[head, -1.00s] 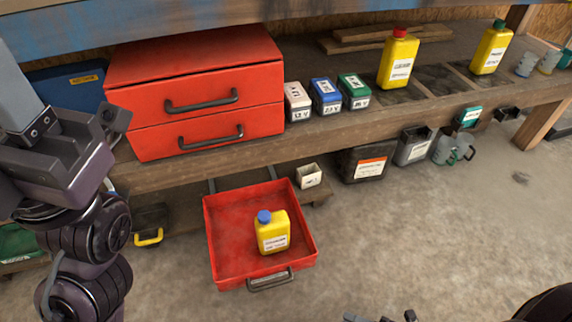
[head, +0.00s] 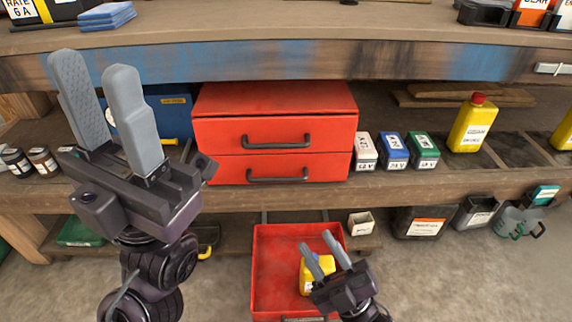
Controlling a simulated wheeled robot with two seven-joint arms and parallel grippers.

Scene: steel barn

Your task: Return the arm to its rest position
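My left gripper (head: 106,112) is at the left with its two grey fingers pointing up and apart. Nothing is between them; it stands in front of a blue case on the shelf. My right gripper (head: 324,252) is low in the middle, its two fingers parted.
A red two-drawer cabinet (head: 275,97) stands on the shelf, with white, blue and green boxes (head: 393,150) beside it. A yellow jug with a red cap (head: 472,124) is further right. The workbench edge (head: 300,60) runs across above. Bare floor lies at the lower right.

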